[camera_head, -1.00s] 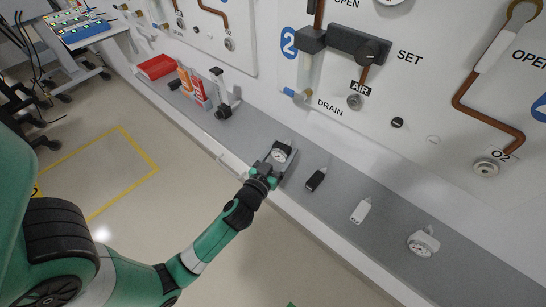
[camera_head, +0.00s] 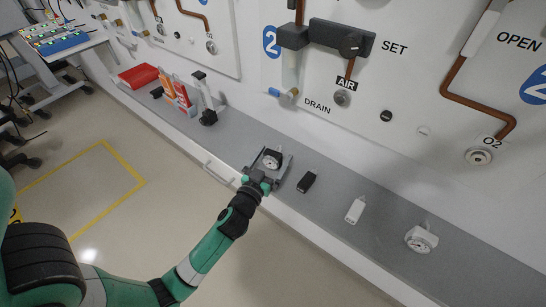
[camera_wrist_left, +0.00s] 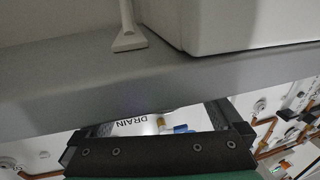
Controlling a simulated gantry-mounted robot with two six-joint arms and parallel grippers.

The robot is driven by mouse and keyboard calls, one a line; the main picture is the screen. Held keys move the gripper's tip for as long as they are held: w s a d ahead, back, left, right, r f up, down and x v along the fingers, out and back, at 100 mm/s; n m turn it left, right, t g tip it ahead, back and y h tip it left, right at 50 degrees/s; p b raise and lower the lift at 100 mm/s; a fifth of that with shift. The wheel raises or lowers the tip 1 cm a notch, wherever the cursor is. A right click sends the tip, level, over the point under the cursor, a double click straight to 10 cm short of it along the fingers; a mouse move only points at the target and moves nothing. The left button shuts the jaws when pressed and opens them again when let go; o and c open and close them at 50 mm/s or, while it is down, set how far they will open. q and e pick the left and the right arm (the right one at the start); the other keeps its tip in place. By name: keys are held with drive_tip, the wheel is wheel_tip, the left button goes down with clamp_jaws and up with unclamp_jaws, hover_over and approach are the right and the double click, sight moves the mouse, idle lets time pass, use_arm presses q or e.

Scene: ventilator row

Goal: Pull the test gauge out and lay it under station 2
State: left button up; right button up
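A gauge (camera_head: 271,160) with a round white dial and dark body sits on the grey shelf below station 2, whose blue number disc (camera_head: 272,42) shows on the wall panel. My left gripper (camera_head: 269,166) is at the shelf's front edge with its fingers spread, one on each side of the gauge, with visible gaps. In the left wrist view the gripper's fingers (camera_wrist_left: 168,120) are wide apart. I cannot pick out the gauge there. A second, white gauge (camera_head: 421,240) stands farther right on the shelf. My right gripper is out of view.
The grey shelf (camera_head: 390,255) also holds a black block (camera_head: 307,182) and a white block (camera_head: 355,210) right of the gauge. Left are a tubular device (camera_head: 205,98), orange-red boxes (camera_head: 178,92) and a red tray (camera_head: 138,76). A rail handle (camera_head: 217,172) is on the shelf front.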

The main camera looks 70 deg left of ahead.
use_arm(q)
drive_tip(key=b+v, duration=0.3)
drive_tip(key=v, duration=0.8)
drive_tip(key=shift+s+d, duration=0.2)
drive_tip(key=shift+s, duration=0.05)
